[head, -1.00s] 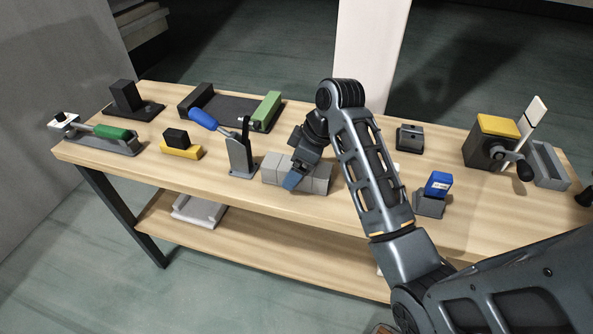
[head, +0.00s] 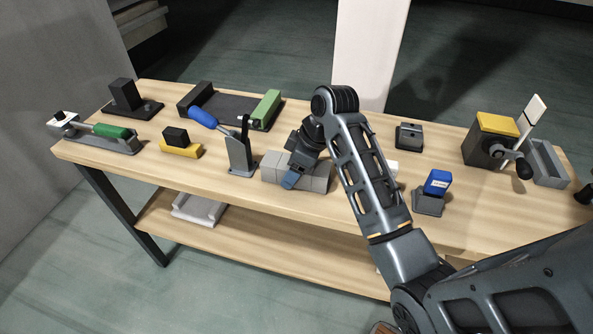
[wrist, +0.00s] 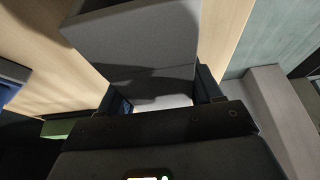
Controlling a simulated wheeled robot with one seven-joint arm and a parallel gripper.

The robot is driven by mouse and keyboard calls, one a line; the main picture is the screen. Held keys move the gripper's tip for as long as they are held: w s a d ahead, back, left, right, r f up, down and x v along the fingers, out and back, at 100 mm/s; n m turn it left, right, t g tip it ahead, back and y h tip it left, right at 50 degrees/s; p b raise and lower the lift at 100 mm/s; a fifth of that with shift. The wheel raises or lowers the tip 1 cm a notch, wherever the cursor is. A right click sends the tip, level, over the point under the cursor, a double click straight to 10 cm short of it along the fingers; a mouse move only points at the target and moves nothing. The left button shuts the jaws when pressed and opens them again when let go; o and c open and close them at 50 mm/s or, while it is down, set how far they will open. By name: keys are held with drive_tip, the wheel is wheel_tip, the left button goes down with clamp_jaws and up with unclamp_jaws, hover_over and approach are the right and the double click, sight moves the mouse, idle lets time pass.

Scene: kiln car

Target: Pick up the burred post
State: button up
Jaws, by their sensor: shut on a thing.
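Several plain grey blocks (head: 318,178) stand close together near the front edge of the bench, in the head view. My gripper (head: 292,176) is down at them, its fingers pointing down. In the wrist view a grey block (wrist: 135,48) fills the space between the two dark fingers, and my gripper (wrist: 163,90) is shut on it. I take this block to be the burred post, but no burr shows on its visible faces. In the head view my gripper hides part of the blocks. I cannot tell whether the held one is clear of the bench.
A toggle clamp with a blue handle (head: 203,118) stands just left of the blocks. A blue-topped grey holder (head: 429,204) is to the right. A yellow-topped crank box (head: 490,140) sits at the far right. Bare bench top (head: 225,190) lies in front.

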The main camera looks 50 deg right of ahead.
drive_tip(key=c, duration=0.5)
drive_tip(key=shift+r, duration=0.1)
